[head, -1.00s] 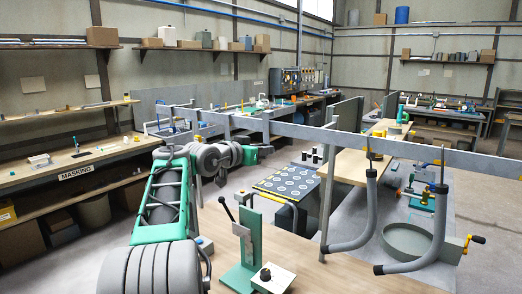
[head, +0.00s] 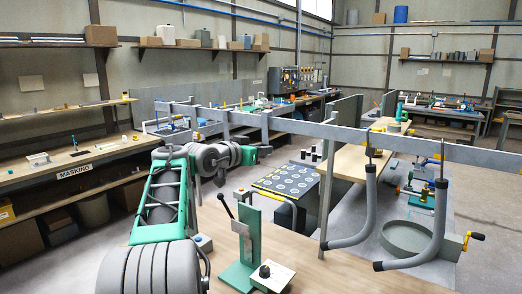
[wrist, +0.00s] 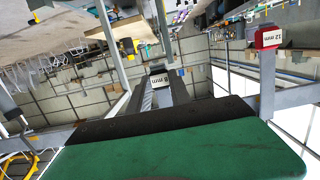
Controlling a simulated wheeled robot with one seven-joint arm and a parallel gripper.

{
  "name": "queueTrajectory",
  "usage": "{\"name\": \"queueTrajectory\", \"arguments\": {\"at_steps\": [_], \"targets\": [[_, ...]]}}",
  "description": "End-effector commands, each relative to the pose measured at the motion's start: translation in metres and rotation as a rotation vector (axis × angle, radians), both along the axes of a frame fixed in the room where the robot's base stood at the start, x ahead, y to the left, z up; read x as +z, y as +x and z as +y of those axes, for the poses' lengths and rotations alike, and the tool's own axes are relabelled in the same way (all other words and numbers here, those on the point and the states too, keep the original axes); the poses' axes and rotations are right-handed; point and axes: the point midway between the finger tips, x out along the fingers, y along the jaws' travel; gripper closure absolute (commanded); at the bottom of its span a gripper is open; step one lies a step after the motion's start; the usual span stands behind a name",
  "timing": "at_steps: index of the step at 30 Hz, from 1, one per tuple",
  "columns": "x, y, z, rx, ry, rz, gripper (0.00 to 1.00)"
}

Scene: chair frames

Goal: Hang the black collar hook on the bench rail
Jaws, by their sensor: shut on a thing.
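In the wrist view my gripper (wrist: 160,92) has two dark fingers shut on a dark piece with a white "8 mm" tag (wrist: 160,79). I take it for the black collar hook; most of its shape is hidden. The bench rail (wrist: 65,138) crosses behind the fingers in that view. In the head view the long grey rail (head: 300,131) runs across the picture. My arm reaches to its left part; the fingers and held hook are not clear there, so I cannot tell whether the hook touches the rail.
Two grey J-shaped hooks (head: 364,212) (head: 436,225) hang from the rail's right half. A red "22 mm" tag (wrist: 269,37) and a yellow-collared piece (wrist: 127,46) show in the wrist view. A green lever press (head: 250,240) stands on the wooden bench (head: 340,272) below.

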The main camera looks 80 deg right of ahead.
Motion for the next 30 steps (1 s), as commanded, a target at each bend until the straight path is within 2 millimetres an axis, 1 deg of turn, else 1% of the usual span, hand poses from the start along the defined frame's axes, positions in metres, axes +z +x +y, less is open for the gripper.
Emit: {"name": "queueTrajectory", "arguments": {"at_steps": [15, 18, 19, 27, 30], "targets": [[-0.0111, 0.0000, 0.0001, 0.000, 0.000, 0.000, 1.00], [-0.0101, 0.0000, 0.0001, 0.000, -0.001, 0.000, 1.00], [-0.0102, 0.0000, 0.0000, 0.000, 0.000, 0.000, 0.73], [-0.0102, 0.0000, 0.0000, 0.000, 0.000, 0.000, 0.51], [-0.0103, 0.0000, 0.0000, 0.000, 0.000, 0.000, 0.50]]}}
